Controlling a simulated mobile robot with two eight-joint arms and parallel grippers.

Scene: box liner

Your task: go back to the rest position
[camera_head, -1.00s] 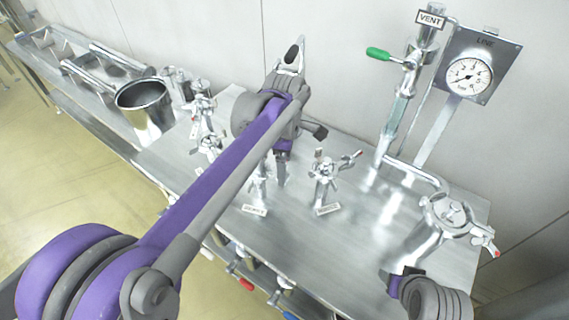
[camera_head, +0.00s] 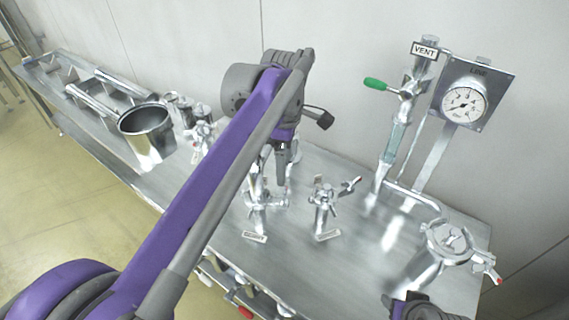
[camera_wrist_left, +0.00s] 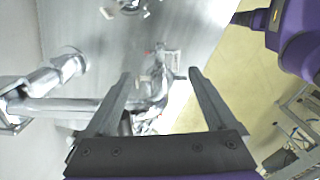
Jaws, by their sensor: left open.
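My left gripper (camera_head: 284,158) points down over the steel bench, in front of the clamp fitting left of centre. In the left wrist view its two dark fingers (camera_wrist_left: 158,82) are spread wide, with nothing held between them. A blurred metal fitting (camera_wrist_left: 150,95) shows beyond the gap, apart from the fingers as far as I can tell. My purple and grey left arm reaches up from the lower left in the head view. A grey part of my right arm (camera_head: 428,307) shows at the bottom right edge; its fingers do not show.
The steel bench (camera_head: 350,262) carries clamp fittings (camera_head: 322,207), a steel pot (camera_head: 148,135) at left, and a capped vessel (camera_head: 440,245) at right. A vent pipe (camera_head: 394,145) with a green handle and a gauge (camera_head: 463,104) stand near the back wall. Open floor lies left.

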